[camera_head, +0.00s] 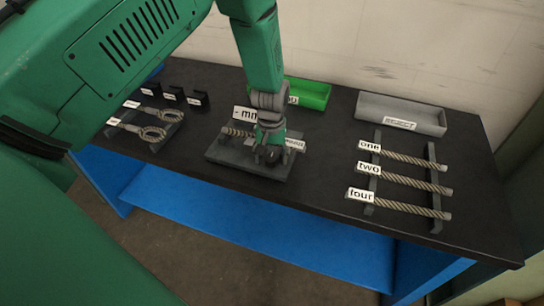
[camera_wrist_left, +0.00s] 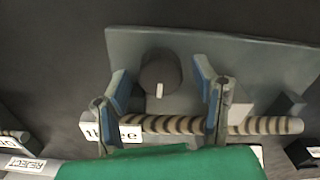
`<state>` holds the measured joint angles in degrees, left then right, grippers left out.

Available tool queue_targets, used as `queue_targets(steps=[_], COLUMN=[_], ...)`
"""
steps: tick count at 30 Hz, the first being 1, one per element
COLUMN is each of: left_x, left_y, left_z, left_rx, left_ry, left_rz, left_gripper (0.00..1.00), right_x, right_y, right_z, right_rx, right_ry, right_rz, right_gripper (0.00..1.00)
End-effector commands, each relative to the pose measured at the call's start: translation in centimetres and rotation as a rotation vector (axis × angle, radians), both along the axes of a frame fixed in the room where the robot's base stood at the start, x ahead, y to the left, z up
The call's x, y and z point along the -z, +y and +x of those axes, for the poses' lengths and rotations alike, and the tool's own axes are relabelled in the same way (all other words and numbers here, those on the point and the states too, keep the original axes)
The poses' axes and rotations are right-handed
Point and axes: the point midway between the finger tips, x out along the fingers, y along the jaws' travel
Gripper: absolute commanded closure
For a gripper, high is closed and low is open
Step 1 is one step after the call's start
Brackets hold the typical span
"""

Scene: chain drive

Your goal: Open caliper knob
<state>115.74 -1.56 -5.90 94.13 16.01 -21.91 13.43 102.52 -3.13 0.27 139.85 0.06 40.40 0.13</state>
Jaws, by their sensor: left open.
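The caliper is a grey plate fixture (camera_head: 222,155) at the middle of the black table. Its round dark knob (camera_wrist_left: 159,72), with a white mark pointing toward the picture's bottom, shows in the left wrist view. A twisted rope piece labelled "three" (camera_wrist_left: 265,125) lies across the fixture beside the knob; it also shows in the head view (camera_head: 236,132). My left gripper (camera_head: 269,150) is over the fixture. In the left wrist view its open fingers (camera_wrist_left: 160,78) are on either side of the knob, with gaps visible. My right gripper is not in view.
A rack with ropes labelled one, two and four (camera_head: 405,182) stands at the right. A grey reject tray (camera_head: 440,123) and a green tray (camera_head: 318,92) are at the back. Ring-ended parts (camera_head: 152,134) and small black blocks (camera_head: 198,98) are at the left. A "mm" sign (camera_head: 245,113) stands behind the fixture.

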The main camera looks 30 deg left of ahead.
Motion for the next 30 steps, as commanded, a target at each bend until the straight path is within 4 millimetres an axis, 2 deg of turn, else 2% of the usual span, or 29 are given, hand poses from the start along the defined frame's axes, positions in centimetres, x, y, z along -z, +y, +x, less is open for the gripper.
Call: queue_targets(steps=[5,15,19,24,30], left_x=[-1.1,-8.1,-10.2,-11.6,-11.9], left_y=[0.0,0.0,0.0,0.0,0.0], left_z=[-0.1,0.1,0.2,0.3,0.2], left_rx=[0.001,0.001,0.000,0.000,0.000], left_ry=[0.001,-0.002,-0.003,-0.001,0.001], left_rz=[0.000,0.001,0.001,0.000,0.000], left_gripper=[0.46,0.46,0.46,0.46,0.46], right_x=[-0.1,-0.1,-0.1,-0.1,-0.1], right_y=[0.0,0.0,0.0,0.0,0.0], right_z=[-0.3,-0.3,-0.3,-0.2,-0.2], right_rx=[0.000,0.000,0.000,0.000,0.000], right_ry=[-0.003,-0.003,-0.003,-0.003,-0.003], right_rz=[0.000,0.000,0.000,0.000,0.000], right_gripper=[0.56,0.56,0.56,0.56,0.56])
